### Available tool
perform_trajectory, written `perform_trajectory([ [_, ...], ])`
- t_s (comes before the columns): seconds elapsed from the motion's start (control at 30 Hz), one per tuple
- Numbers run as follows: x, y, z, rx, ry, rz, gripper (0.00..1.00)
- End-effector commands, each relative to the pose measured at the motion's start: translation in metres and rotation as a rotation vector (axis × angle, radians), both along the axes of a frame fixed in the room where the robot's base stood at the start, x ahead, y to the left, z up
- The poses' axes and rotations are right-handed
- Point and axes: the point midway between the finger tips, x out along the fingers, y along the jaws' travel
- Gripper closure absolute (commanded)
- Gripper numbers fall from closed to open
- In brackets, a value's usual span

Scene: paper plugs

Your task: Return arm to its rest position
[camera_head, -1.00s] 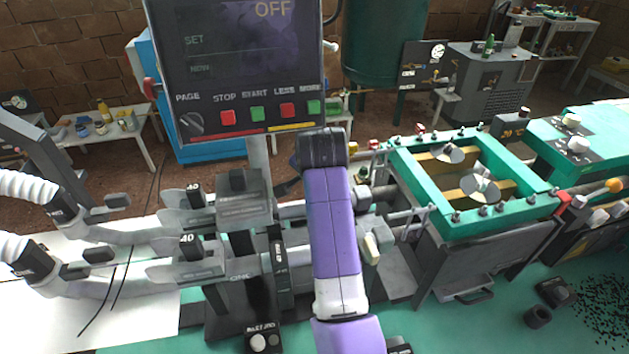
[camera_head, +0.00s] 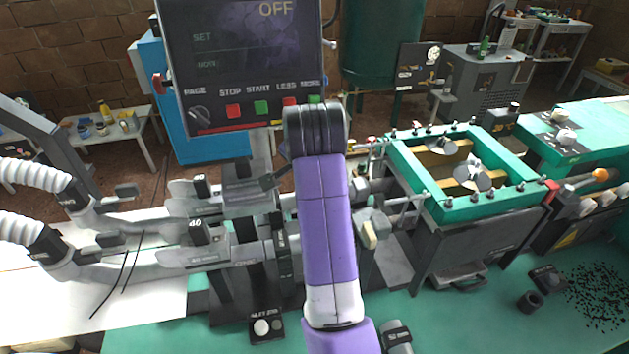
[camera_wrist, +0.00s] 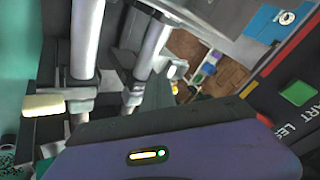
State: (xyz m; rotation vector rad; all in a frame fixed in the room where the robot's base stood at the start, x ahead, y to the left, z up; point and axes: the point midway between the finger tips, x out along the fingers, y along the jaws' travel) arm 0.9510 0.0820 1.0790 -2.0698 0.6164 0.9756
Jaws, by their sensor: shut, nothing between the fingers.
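My purple arm (camera_head: 328,240) rises through the middle of the head view, with a black joint (camera_head: 315,130) at its top. This joint is in front of the lower edge of the control panel. My gripper (camera_wrist: 165,128) shows in the wrist view as a dark bar and a purple housing with a small lit indicator along the bottom. It is shut and holds nothing. The fingertips are not clearly visible, and the gripper cannot be made out in the head view.
A control panel (camera_head: 240,60) reading OFF stands close behind the arm's top joint. Metal rods and a pale lever (camera_head: 370,236) are right of the arm, also in the wrist view (camera_wrist: 44,105). A green-framed machine (camera_head: 440,212) stands further right.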

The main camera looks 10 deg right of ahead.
Motion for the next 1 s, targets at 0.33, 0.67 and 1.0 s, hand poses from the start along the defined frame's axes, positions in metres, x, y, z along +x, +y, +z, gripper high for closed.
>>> perform_trajectory([
  [0.33,-0.009,0.007,0.015,-0.005,0.002,0.005,1.0],
  [0.67,0.036,0.011,0.078,-0.143,-0.32,0.167,1.0],
  [1.0,0.02,-0.003,0.08,-0.447,-0.665,0.351,1.0],
])
